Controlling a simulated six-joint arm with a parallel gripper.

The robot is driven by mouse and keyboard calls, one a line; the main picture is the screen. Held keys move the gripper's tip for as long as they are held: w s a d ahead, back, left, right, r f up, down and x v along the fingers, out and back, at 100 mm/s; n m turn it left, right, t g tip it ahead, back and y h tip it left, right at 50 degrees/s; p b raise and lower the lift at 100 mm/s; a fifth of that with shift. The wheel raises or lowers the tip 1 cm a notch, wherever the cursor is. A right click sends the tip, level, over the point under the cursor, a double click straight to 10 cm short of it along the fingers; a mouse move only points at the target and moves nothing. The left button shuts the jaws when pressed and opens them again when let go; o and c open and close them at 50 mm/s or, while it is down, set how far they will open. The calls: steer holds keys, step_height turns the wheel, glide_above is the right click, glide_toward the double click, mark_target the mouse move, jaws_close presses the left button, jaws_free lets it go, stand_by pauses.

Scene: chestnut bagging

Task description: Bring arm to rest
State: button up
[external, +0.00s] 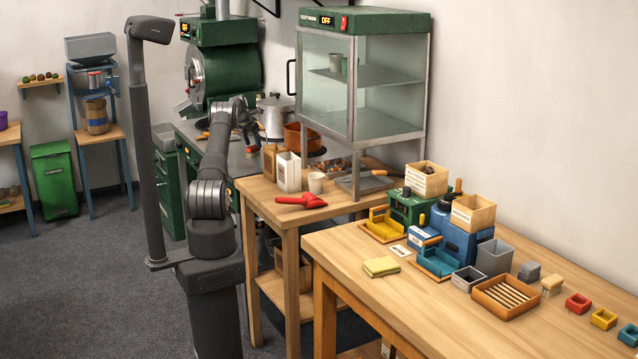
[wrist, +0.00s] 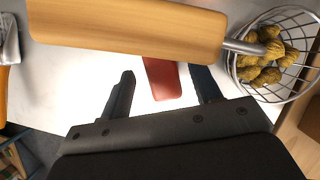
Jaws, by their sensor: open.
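My arm stands at the centre left in the external view and reaches away over the dark counter (external: 212,150). My gripper (external: 251,135) is at the counter's level, left of the steel pot (external: 275,117); its fingers are small and hard to make out there. In the wrist view my gripper (wrist: 165,85) has its two dark fingers spread apart. A red piece (wrist: 163,80) shows in the gap between them, on or above a pale surface. I see no contact with it. A wooden handle (wrist: 125,30) crosses just beyond the fingertips.
The handle joins a wire basket (wrist: 236,70) of brownish chestnuts (wrist: 262,72), right of the fingers. Right of my arm stand an orange pot (external: 303,137), a glass cabinet (external: 362,75) and a wooden table (external: 330,250) with boxes.

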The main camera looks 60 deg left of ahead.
step_height(320, 180, down, 2)
steer(key=shift+f, duration=0.1)
steer(key=shift+s, duration=0.15)
steer(key=v, duration=1.2)
steer(key=x, duration=1.2)
steer(key=shift+f, duration=0.35)
steer(key=v, duration=0.3)
steer(key=shift+a+r, duration=0.1)
steer(key=shift+r, duration=0.3)
steer(key=s+d, duration=0.2)
steer(key=s, duration=0.3)
steer(key=s+d, duration=0.2)
steer(key=s, duration=0.3)
steer(key=s+d, duration=0.2)
steer(key=s, duration=0.3)
steer(key=shift+d, duration=0.2)
steer(key=w+d+r+m, duration=0.1)
steer(key=w+d+r, duration=0.4)
steer(key=d, duration=0.6)
steer(key=w+d+r+m+h, duration=0.1)
steer(key=w+d+r, duration=0.5)
steer(key=d, duration=0.6)
steer(key=w+d+r+m, duration=0.2)
steer(key=w+d+r, duration=0.4)
steer(key=d, duration=0.5)
steer(key=shift+w+d+r+h, duration=0.2)
steer(key=shift+d+r+h, duration=0.1)
steer(key=shift+d, duration=0.05)
